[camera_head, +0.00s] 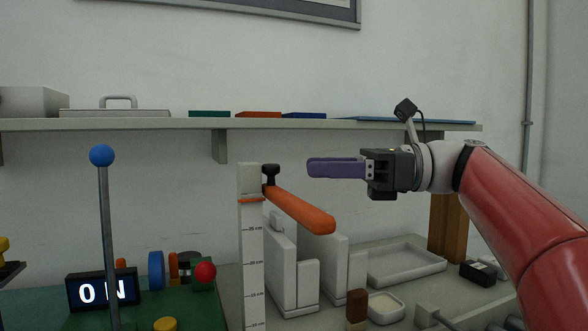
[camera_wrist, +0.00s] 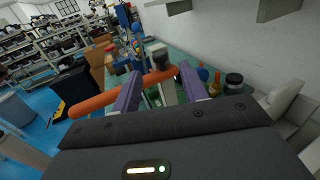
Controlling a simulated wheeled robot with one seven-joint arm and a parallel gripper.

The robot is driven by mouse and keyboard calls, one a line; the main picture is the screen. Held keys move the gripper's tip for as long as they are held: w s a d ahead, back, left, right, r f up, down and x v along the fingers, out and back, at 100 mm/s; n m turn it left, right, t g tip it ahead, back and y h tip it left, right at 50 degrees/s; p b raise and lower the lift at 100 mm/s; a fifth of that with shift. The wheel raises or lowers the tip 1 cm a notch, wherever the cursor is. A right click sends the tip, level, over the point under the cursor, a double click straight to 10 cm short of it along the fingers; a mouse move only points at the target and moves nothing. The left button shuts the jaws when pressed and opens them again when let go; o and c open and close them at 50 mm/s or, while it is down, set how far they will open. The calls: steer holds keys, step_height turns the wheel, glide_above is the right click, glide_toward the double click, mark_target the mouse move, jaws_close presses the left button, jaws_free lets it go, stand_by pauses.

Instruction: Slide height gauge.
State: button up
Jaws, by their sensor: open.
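The height gauge is a pale upright column (camera_head: 252,265) with a printed scale. An orange arm (camera_head: 300,210) sticks out from near its top, pointing toward the lower right, and a dark knob (camera_head: 270,174) sits at the column's top. My gripper (camera_head: 310,168) is open with purple fingers, to the right of the knob at about its height and apart from it. In the wrist view the orange arm (camera_wrist: 95,102) crosses beyond the spread fingers (camera_wrist: 158,78), and the knob (camera_wrist: 162,58) shows between the fingertips, farther out. The fingers hold nothing.
A wall shelf (camera_head: 180,125) with a lidded case and flat coloured items runs behind. White upright panels (camera_head: 282,270) and a shallow tray (camera_head: 405,262) stand right of the gauge.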

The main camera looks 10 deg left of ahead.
mark_target(274, 191)
steer(key=a, duration=0.3)
steer(key=s+a, duration=0.1)
steer(key=a, duration=0.1)
steer(key=shift+a, duration=0.3)
jaws_close()
steer(key=shift+w+f, duration=0.1)
steer(key=shift+f, duration=0.05)
